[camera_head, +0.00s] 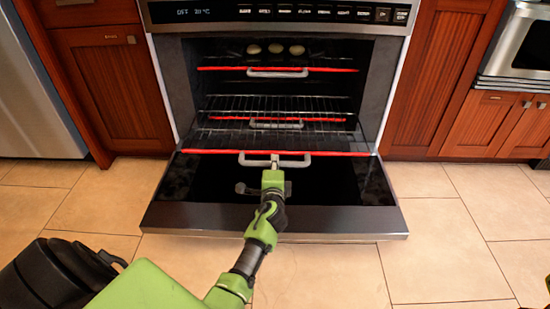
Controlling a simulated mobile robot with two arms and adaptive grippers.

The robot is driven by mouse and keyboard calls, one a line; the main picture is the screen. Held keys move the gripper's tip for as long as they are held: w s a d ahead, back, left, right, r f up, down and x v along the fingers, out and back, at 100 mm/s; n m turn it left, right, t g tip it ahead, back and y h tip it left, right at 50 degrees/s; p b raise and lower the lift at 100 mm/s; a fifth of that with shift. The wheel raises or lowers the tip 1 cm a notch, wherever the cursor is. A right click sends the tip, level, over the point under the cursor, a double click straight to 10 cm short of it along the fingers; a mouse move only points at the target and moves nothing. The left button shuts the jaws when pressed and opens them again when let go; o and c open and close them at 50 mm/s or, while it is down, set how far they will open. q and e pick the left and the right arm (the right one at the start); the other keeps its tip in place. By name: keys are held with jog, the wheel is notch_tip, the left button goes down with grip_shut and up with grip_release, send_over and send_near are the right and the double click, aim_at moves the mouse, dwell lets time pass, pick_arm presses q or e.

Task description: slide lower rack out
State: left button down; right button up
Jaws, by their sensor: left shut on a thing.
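The oven (169,80) stands open, its dark door (180,190) folded down flat toward me. The lower rack (215,152) has a red front bar and a grey handle (301,162) at its middle. Its front bar is nearer to me than those of the racks above and lies over the inner part of the door. My left gripper (274,170) is shut on this handle, reaching in from the front over the door. The fingers hide part of the handle. My right gripper is not in view.
A middle rack (225,118) and a top rack (225,69), each with a red bar and handle, sit deeper inside. Round pale items (275,48) rest near the top rack. Wooden cabinets flank the oven. The tiled floor (440,240) beside the door is clear.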

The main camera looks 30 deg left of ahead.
pick_arm(q)
jog(key=shift+f+v, duration=0.1)
jog(key=shift+v, duration=0.5)
jog(key=shift+f+v, duration=0.15)
jog(key=shift+v, duration=0.5)
jog(key=c, duration=2)
grip_release()
jog(key=shift+s, duration=0.1)
jog(key=v, duration=0.7)
jog(key=shift+s, duration=0.15)
